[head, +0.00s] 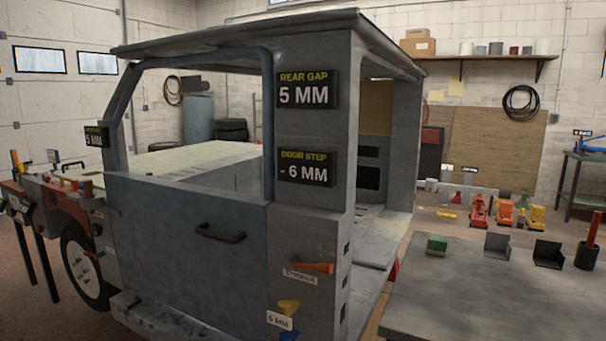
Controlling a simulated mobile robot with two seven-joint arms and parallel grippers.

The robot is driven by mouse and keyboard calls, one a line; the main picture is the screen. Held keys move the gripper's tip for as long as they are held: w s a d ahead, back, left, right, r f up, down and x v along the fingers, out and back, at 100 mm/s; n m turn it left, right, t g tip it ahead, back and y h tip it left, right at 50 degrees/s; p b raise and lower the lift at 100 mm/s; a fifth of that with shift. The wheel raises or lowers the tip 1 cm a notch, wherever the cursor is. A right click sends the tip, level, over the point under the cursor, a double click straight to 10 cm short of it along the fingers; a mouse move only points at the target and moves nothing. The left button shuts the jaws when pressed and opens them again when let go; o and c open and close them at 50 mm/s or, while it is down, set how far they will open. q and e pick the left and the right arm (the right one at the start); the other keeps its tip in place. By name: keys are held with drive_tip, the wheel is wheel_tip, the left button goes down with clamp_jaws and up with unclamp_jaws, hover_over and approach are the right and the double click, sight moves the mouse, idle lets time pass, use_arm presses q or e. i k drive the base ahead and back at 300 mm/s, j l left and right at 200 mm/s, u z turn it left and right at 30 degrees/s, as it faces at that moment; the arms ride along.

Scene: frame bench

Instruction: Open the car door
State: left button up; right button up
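The car door (180,220) is a grey-blue panel with an open window frame, in the left half of the head view. It sits in its opening and looks closed, or nearly so. Its dark bar handle (220,233) is on the outer face, toward the rear edge. Behind that edge stands the grey rear pillar (315,215), with an orange-handled part (315,267) over a label that seems to read "striker". Neither of my grippers shows, and nothing touches the handle.
Signs on the pillar read "rear gap 5 mm" (306,90) and "door step -6 mm" (304,168). A grey workbench (480,300) with small blocks stands at the right. A step (165,318) juts out below the door. Tools crowd the front fender at far left.

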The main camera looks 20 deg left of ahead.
sight(199, 251)
drive_tip(key=u, duration=1.55)
